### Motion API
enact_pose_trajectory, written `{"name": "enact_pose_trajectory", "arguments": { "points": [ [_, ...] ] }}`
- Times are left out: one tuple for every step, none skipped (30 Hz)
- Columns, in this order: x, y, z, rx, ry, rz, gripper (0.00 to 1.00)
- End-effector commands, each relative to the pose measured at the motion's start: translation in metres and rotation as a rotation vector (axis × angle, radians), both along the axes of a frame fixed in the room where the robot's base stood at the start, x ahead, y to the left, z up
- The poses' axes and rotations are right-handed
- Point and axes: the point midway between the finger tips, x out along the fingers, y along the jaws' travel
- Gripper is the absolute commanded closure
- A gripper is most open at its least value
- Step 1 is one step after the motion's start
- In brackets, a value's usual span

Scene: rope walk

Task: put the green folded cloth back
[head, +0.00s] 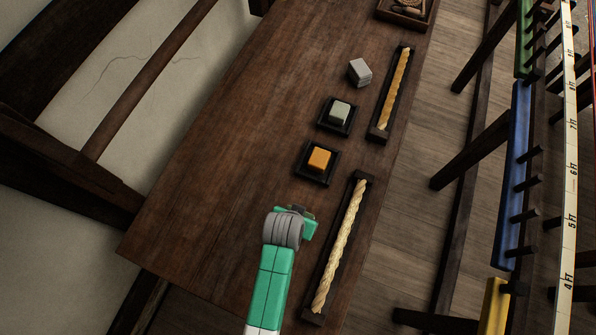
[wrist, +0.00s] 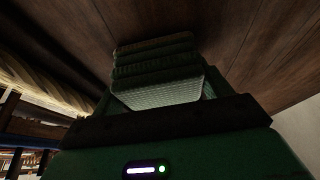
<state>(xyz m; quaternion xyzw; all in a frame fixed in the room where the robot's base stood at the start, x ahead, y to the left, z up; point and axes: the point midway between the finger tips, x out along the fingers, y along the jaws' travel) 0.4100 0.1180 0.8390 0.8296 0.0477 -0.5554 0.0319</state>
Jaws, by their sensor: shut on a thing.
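The green folded cloth (wrist: 158,72) shows in the wrist view as a layered, ribbed stack with a paler near face. My gripper (wrist: 157,92) is shut on it, with a finger at either side. Dark table wood lies beyond the cloth, and I cannot tell whether the cloth touches it. In the head view my gripper (head: 298,213) is over the near part of the table, left of the near rope tray. My wrist hides most of the cloth there.
The table (head: 215,155) is bare on its left. An orange block sits in a small dark tray (head: 302,172), a grey-green block in another (head: 324,122). A loose grey block (head: 360,71) stands beyond. Two rope trays (head: 312,317) (head: 378,136) line the right edge. A pegged rack (head: 515,170) stands right.

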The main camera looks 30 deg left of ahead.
Motion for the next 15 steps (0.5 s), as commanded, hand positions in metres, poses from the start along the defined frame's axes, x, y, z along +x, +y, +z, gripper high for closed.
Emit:
{"name": "enact_pose_trajectory", "arguments": {
  "points": [
    [0.0002, -0.0001, 0.0006, 0.000, 0.000, 0.000, 0.44],
    [0.0001, -0.0001, 0.0005, 0.000, 0.000, 0.000, 0.44],
    [0.0002, -0.0002, -0.0004, 0.000, 0.000, 0.000, 0.44],
    [0.0001, -0.0002, -0.0014, 0.000, 0.000, 0.000, 0.44],
    [0.0002, -0.0002, -0.0024, 0.000, 0.000, -0.001, 0.44],
    [0.0002, -0.0003, -0.0030, 0.000, 0.000, -0.001, 0.21],
    [0.0003, -0.0003, -0.0025, 0.000, -0.001, -0.001, 0.15],
    [0.0003, -0.0002, -0.0024, 0.000, -0.001, -0.001, 0.09],
    [0.0003, -0.0003, -0.0024, 0.000, 0.000, -0.001, 0.01],
    [0.0001, -0.0003, -0.0023, 0.000, 0.000, -0.001, 0.01],
    [0.0001, -0.0002, -0.0023, 0.000, 0.000, -0.001, 0.01],
    [0.0001, -0.0002, -0.0023, 0.000, 0.000, -0.001, 0.01],
    [0.0001, -0.0002, -0.0023, 0.000, 0.000, -0.001, 0.01],
    [0.0001, -0.0002, -0.0023, 0.000, 0.000, -0.001, 0.01],
    [0.0001, -0.0002, -0.0023, 0.000, 0.000, -0.001, 0.01]
  ]
}}
